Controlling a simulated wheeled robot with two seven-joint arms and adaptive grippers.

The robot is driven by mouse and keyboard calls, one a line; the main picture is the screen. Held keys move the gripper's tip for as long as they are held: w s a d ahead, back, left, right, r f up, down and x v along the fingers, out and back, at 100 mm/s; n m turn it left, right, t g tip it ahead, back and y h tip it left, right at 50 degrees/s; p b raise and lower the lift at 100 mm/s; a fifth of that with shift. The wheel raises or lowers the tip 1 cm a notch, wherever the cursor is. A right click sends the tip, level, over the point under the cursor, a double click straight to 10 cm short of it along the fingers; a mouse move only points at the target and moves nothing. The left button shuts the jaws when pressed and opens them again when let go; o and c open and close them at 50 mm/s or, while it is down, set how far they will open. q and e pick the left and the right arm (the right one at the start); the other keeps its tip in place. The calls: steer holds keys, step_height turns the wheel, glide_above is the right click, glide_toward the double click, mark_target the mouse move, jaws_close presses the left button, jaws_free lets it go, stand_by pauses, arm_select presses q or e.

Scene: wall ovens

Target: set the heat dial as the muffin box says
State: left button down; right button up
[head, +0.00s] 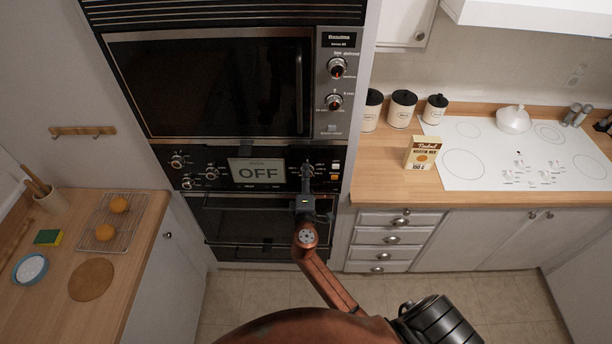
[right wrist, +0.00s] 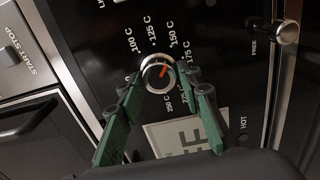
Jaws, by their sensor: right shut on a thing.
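The muffin box (head: 421,153) stands upright on the right counter. It is cream and brown, with a round orange picture and a temperature line too small to read surely. My right gripper (head: 307,172) is at the oven's black control panel, and it hides the heat dial in the head view. In the right wrist view, the heat dial (right wrist: 158,74) is a round knob with a red pointer, ringed by Celsius marks. The fingers of my right gripper (right wrist: 163,84) are shut on its sides. The pointer aims between 150 C and 175 C, seemingly closer to 175 C. My left gripper is out of view.
The panel display (head: 258,172) reads OFF. Other knobs (head: 177,161) sit left of it, and a microwave (head: 210,85) is above. A counter with a cooling rack (head: 103,238) stands at left. A white cooktop (head: 480,170) lies right of the box.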

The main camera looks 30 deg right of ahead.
steer(key=o, duration=1.2)
steer(key=shift+c, duration=0.2)
steer(key=v, duration=1.2)
